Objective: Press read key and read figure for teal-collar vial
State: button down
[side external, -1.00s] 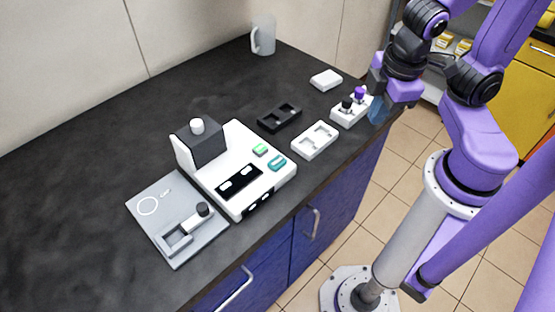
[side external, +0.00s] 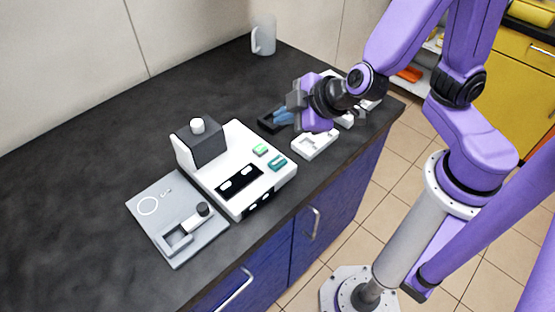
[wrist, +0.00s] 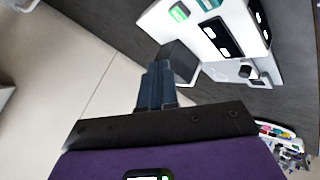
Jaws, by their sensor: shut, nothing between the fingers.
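The white instrument (side external: 235,165) stands on the dark counter, with a green key (side external: 260,149), a teal key (side external: 277,163) and a dark display strip (side external: 240,182). The green key (wrist: 180,12) and part of the teal key (wrist: 208,4) also show at the top of the wrist view. My gripper (side external: 283,117) is shut and empty, above the black tray and up to the right of the keys. Its fingers (wrist: 157,85) point toward the instrument in the wrist view. I cannot make out a teal collar on any vial. The display figures are too small to read.
A grey plate (side external: 150,225) with a dark-capped item (side external: 203,209) lies left of the instrument. A dark block (side external: 200,146) with a white knob rises at its back. A white tray (side external: 315,143) and black tray (side external: 268,122) lie right. A mug (side external: 264,36) stands behind.

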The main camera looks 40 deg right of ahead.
aim_at(281, 164)
jog(key=shift+a+f+y, duration=0.2)
jog(key=shift+a+y, duration=0.2)
jog(key=shift+a, duration=0.25)
jog(key=shift+f, duration=4.4)
jog(key=shift+f, duration=0.1)
jog(key=shift+f, duration=0.35)
jog(key=shift+f, duration=0.4)
jog(key=shift+r, duration=0.85)
